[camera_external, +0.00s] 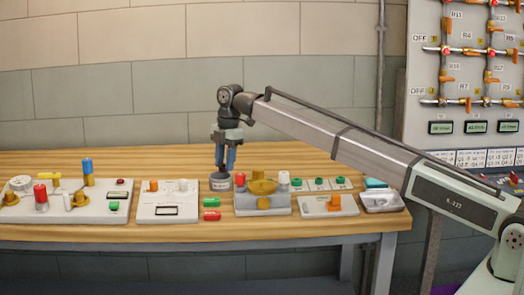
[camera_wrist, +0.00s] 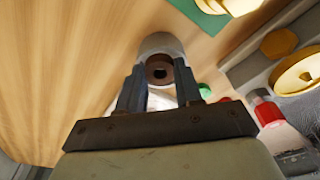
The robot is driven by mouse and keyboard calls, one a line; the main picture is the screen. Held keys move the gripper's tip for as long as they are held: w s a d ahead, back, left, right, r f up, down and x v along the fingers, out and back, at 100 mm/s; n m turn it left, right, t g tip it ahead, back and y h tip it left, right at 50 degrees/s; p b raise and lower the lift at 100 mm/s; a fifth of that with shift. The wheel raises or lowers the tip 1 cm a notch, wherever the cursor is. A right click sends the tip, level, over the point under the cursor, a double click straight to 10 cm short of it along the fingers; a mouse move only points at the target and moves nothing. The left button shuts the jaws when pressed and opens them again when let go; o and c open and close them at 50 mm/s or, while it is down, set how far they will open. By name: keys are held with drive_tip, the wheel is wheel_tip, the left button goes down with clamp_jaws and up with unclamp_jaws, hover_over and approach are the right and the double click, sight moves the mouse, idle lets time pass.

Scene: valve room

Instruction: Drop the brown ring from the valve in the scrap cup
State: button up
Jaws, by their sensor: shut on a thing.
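The brown ring (camera_wrist: 159,70) is between the fingertips of my gripper (camera_wrist: 159,75) in the wrist view; its dark centre hole faces the camera. In the external view my gripper (camera_external: 225,166) points straight down, with its blue-grey fingers just above the small grey cup (camera_external: 220,184), which bears a label too small to read. The cup's grey wall (camera_wrist: 160,42) shows behind the ring in the wrist view. I cannot tell whether the ring is above the rim or inside it. The brass valve (camera_external: 262,186) stands on a grey block right of the cup; it also shows in the wrist view (camera_wrist: 300,72).
A red-capped cylinder (camera_external: 240,179) stands close to the cup's right. A white panel (camera_external: 167,213) is at left, and an orange-topped panel (camera_external: 328,206) at right. The table behind the cup is clear.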

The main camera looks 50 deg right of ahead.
drive_tip(key=shift+f, duration=0.45)
drive_tip(key=o, duration=1.1)
drive_tip(key=shift+c, duration=0.2)
wheel_tip(320, 180, up, 14)
drive_tip(key=d, duration=0.2)
drive_tip(key=shift+f, duration=0.15)
